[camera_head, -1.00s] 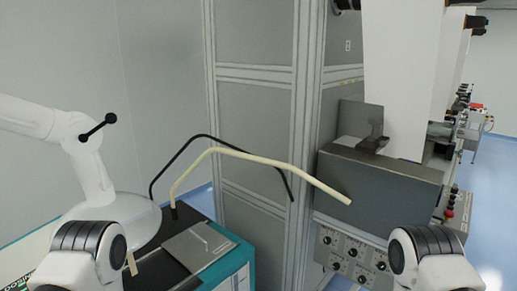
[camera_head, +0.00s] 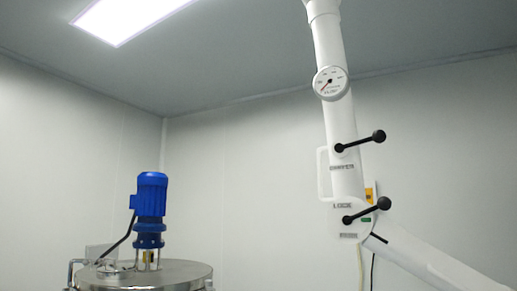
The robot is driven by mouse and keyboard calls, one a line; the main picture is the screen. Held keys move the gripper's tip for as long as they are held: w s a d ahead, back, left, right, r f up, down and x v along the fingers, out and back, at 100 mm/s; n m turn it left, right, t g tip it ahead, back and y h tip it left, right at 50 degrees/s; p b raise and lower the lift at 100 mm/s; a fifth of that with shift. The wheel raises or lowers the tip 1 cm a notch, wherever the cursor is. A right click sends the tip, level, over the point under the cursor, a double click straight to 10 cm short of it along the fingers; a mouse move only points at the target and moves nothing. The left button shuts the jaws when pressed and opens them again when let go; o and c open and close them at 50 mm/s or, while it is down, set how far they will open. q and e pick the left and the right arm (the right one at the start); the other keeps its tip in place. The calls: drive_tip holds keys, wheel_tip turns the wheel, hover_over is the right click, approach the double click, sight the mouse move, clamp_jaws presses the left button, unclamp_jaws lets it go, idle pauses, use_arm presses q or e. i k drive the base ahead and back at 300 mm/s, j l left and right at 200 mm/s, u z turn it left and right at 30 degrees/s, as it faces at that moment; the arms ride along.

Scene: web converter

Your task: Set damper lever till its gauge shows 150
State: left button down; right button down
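A white jointed duct arm (camera_head: 339,120) stands at the right of the head view. A round white gauge (camera_head: 331,83) sits on its upper tube. Its red needle appears to point to the lower left; the numbers are too small to read. Below the gauge is the damper lever (camera_head: 361,141), a black rod with a ball end, pointing right and slightly up. A label under it reads DAMPER. Neither of my grippers is in view.
A second black lever (camera_head: 367,211) sits lower on the arm, by a label that seems to read LOCK. A white handle (camera_head: 323,173) is on the tube's left side. A blue motor (camera_head: 150,210) stands on a metal vessel (camera_head: 150,275) at lower left.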

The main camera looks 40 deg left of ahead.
sight(379, 136)
drive_tip(key=u, duration=0.75)
